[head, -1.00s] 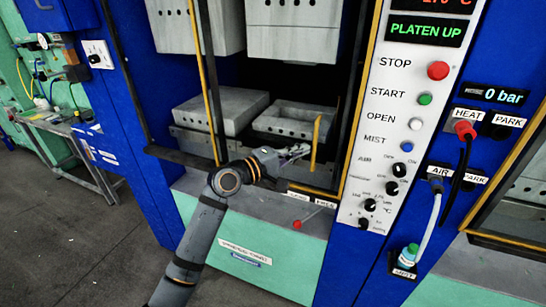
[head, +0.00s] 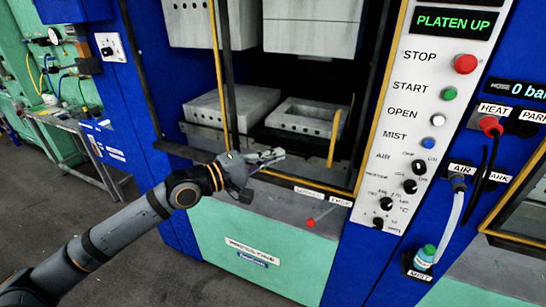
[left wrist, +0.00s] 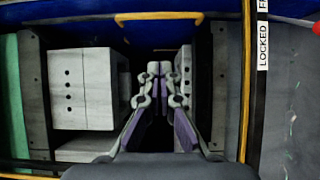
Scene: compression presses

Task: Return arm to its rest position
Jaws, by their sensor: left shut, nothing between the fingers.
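My left arm (head: 120,232) reaches in from the lower left in the head view. My left gripper (head: 275,155) is shut and empty. It is in front of the press opening, near the yellow-edged front sill. In the left wrist view, my left gripper (left wrist: 160,72) points toward the dark gap between the press blocks, with its fingers together. My right gripper is not in view.
Grey mould blocks (head: 232,105) and (head: 303,116) sit inside the press. A yellow handle (head: 335,138) stands at the opening's right. A control panel (head: 415,110) and a MIST bottle (head: 424,257) are further right. A side table (head: 70,118) stands left, beside open floor.

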